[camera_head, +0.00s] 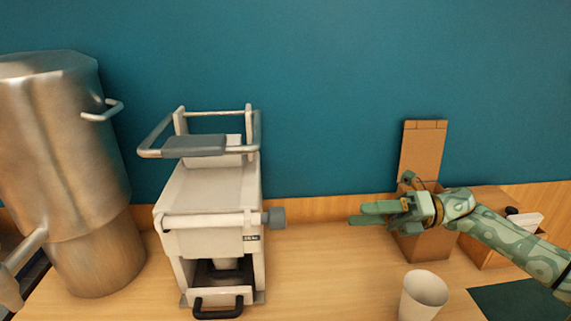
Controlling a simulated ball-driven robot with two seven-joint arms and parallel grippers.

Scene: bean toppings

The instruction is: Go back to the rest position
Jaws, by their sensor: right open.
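My right gripper (366,213) comes in from the right on a green patterned arm. Its fingers point left and are open, with nothing seen between them. In the picture it overlaps the upper part of a brown open box (424,243) with a tall back flap (422,148). I cannot tell whether the gripper touches the box. My left gripper is not in view.
A white machine (210,190) with a raised grey handle stands left of centre. A large steel container (60,150) is at the far left. A white cup (424,295) stands in front of the box. The wooden counter (325,265) is clear between machine and cup.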

